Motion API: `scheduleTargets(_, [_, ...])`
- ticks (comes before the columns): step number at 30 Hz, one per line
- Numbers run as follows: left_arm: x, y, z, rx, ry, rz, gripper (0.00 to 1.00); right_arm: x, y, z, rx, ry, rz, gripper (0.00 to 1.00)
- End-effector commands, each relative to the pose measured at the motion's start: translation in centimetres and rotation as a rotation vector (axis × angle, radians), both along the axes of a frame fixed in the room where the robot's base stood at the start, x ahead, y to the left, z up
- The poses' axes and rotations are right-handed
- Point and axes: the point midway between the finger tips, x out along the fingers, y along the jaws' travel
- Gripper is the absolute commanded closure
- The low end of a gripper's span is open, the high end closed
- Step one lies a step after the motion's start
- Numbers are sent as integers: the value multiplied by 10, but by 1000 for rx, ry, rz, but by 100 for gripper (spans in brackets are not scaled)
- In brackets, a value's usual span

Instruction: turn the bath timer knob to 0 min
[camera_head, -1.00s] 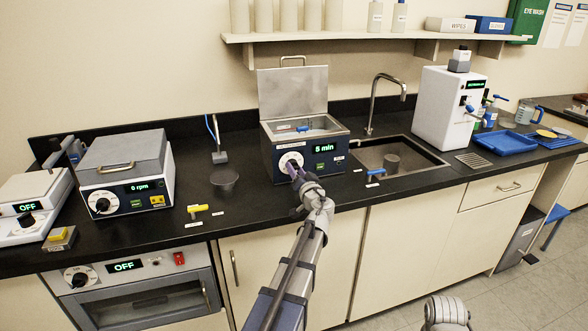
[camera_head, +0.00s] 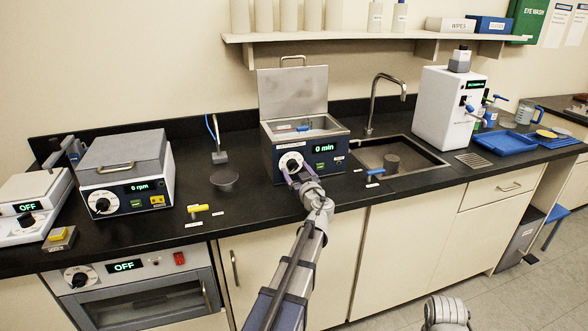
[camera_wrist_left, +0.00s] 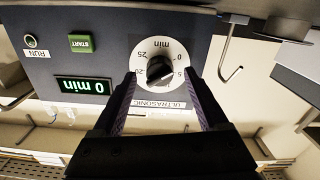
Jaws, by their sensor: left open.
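The ultrasonic bath (camera_head: 268,150) stands on the counter with its lid up. Its display (camera_head: 322,148) reads 0 min, as it does in the left wrist view (camera_wrist_left: 84,86). The black bath timer knob (camera_wrist_left: 159,69) sits in a white dial, upside down in that view; the dial (camera_head: 291,161) is partly covered in the head view. My left gripper (camera_head: 291,176) is open in front of it. In the left wrist view its fingertips (camera_wrist_left: 160,78) lie either side of the knob, with gaps visible. The knob's pointer direction is unclear.
A green START button (camera_wrist_left: 80,43) is beside the dial. A centrifuge (camera_head: 125,170) stands to the left, and a sink (camera_head: 398,156) with a faucet (camera_head: 376,100) to the right. A blue-handled item (camera_head: 374,173) lies on the counter right of the bath.

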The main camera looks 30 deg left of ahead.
Motion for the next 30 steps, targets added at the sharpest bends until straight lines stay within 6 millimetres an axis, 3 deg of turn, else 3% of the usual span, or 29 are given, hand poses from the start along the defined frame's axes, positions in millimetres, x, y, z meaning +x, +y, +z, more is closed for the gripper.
scheduleTargets(5, [-5, -5, 0, 1, 1, -1, 24, 0, 0, 0, 0, 0, 0, 50])
scheduleTargets(24, [-50, -58, 0, 1, 1, -1, 24, 0, 0, 0, 0, 0, 0, 50])
scheduleTargets(30, [-52, -61, 0, 1, 1, 0, 24, 0, 0, 0, 0, 0, 0, 50])
